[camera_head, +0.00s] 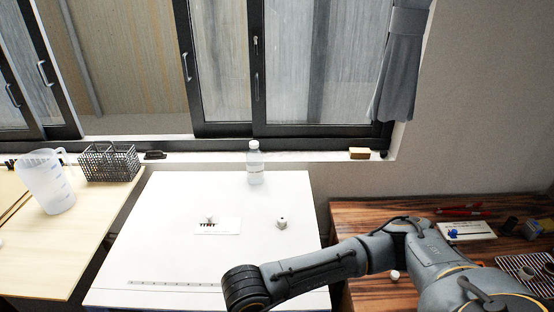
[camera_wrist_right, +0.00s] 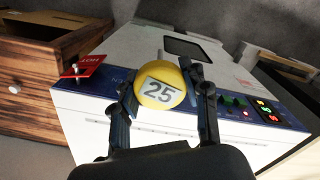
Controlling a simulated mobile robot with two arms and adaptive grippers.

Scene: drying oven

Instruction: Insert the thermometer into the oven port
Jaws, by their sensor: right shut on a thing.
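The thermometer (camera_wrist_right: 160,92) shows in the right wrist view as a round yellow head with a pale label reading 25. My right gripper (camera_wrist_right: 157,80) is shut on it, one dark finger on each side. My left gripper is in neither view.
A red HOT sign (camera_wrist_right: 86,67) stands at the oven's left edge, beside wooden drawers (camera_wrist_right: 38,95). A jug (camera_head: 46,182) and wire basket (camera_head: 110,163) are at left.

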